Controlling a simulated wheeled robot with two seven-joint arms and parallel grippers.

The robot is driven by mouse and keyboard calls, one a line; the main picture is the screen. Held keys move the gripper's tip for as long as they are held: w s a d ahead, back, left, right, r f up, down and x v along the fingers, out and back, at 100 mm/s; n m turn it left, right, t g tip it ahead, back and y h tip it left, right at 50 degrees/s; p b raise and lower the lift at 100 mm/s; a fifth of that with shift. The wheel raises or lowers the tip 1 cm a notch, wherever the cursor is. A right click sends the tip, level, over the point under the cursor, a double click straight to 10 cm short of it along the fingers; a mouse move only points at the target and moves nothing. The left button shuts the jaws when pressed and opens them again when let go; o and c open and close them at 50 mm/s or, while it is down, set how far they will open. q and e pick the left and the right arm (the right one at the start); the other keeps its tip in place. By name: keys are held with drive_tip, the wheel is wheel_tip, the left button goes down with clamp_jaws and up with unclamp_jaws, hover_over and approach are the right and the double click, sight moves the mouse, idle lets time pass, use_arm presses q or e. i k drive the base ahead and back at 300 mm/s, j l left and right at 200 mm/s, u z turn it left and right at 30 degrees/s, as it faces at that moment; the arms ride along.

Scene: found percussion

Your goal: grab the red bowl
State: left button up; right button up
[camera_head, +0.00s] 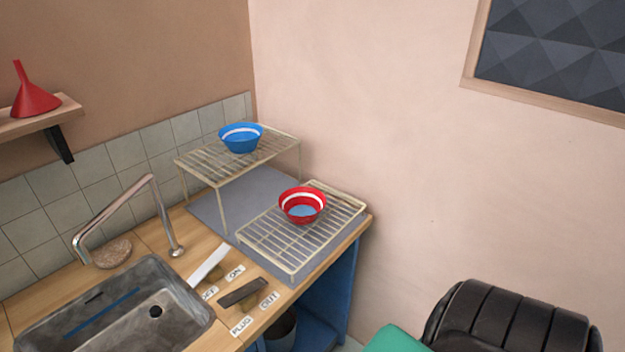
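The red bowl (303,206) has a white band and a blue inside. It sits upright on the lower wire rack (275,246), toward its back, on the counter right of the sink. A blue bowl (241,138) with a white band stands on the raised wire rack (190,163) behind and to the left. Neither of my grippers is in view, and nothing touches the red bowl.
A metal sink (190,330) and tall curved faucet (147,185) are at left. Levers with OFF, ON, PLUG and OUT labels (269,300) lie before the rack. A black padded object (505,322) and green surface (393,340) are lower right. The wall rises behind.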

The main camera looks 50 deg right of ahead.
sight(302, 204)
drive_tip(key=z, duration=1.7)
